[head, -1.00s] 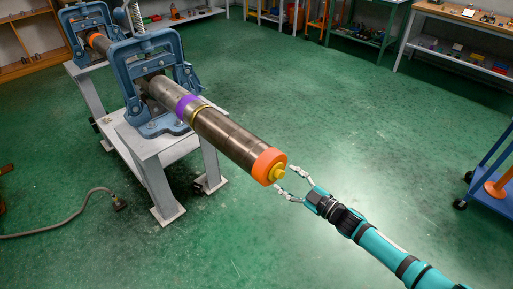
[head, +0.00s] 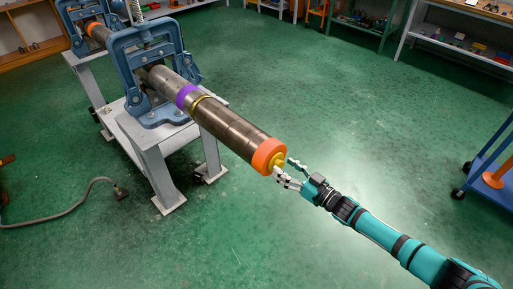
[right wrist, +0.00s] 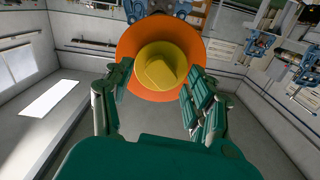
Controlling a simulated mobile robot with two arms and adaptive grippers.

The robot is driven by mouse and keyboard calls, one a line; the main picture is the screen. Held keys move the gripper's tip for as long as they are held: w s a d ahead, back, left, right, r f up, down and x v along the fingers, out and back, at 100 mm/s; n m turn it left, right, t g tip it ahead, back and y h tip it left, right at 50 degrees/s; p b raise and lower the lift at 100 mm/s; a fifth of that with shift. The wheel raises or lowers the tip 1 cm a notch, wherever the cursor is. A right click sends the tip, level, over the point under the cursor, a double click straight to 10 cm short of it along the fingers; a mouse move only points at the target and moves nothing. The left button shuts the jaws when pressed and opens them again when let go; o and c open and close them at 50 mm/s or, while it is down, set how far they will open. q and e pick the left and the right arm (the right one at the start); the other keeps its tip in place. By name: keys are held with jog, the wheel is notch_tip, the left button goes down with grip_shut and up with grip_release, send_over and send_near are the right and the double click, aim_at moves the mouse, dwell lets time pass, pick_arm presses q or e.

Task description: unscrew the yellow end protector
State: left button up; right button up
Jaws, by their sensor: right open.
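The yellow end protector (head: 279,161) sits in the orange ring (head: 267,155) at the near end of a long metal pipe (head: 229,127). In the right wrist view the yellow end protector (right wrist: 161,67) is a round knob with a raised bar, in front of the orange ring (right wrist: 133,47). My right gripper (head: 284,170) is open at the pipe's end. In the right wrist view its fingers (right wrist: 155,100) stand on either side of the yellow end protector, with gaps showing; I cannot tell if either touches. My left gripper is not in view.
A blue pipe vise (head: 150,75) on a grey stand (head: 157,138) holds the pipe, which has a purple band (head: 187,95). A hose (head: 75,214) lies on the green floor at left. A blue cart (head: 493,172) stands at right. The floor around my right arm is clear.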

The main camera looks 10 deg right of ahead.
jog(key=shift+x, duration=0.75)
jog(key=shift+s+a+r, duration=0.1)
jog(key=shift+s, duration=0.05)
